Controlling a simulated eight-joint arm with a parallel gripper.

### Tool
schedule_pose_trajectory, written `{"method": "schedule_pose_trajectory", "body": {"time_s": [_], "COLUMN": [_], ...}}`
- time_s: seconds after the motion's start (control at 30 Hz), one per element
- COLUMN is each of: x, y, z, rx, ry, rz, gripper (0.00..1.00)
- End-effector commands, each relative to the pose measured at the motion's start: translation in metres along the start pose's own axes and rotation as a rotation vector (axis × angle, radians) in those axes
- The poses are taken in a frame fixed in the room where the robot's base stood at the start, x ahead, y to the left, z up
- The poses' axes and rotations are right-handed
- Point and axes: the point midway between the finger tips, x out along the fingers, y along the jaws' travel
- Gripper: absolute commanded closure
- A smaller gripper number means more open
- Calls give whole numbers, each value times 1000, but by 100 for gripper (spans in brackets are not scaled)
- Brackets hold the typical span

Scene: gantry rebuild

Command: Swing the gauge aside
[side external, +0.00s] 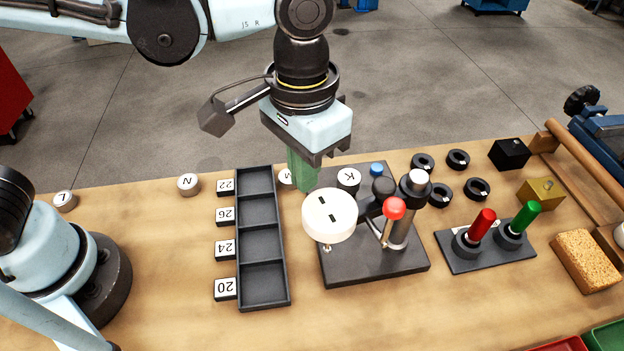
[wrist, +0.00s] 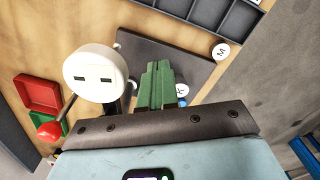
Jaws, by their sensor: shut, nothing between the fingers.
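The gauge appears to be the white round head (side external: 330,215) with two dark slots, mounted on a dark base plate (side external: 345,272). It also shows in the wrist view (wrist: 95,72), left of my fingers. A lever with a red knob (side external: 394,208) stands beside it, in front of a grey post with a white top. My gripper (side external: 304,186) points down behind the gauge head, near the plate's far left corner. Its green fingers are together with nothing between them, and they show in the wrist view (wrist: 158,66). A gap separates them from the head there.
A dark compartment tray (side external: 286,300) lies left of the plate. White lettered discs K (side external: 349,178) and M (side external: 286,177) are close to my fingers. Black rings (side external: 440,194) and a holder with red and green handles (side external: 485,252) stand right. Wood left of the tray is mostly clear.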

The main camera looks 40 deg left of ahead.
Motion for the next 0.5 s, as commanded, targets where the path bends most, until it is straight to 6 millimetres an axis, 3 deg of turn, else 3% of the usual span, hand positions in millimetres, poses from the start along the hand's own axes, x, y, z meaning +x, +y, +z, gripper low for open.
{"method": "schedule_pose_trajectory", "body": {"time_s": [0.3, 0.5], "x": [-1, -14], "y": [-7, -6], "z": [-7, -7], "rx": [0, 0], "ry": [0, 0], "rz": [0, 0], "gripper": [100, 100]}}
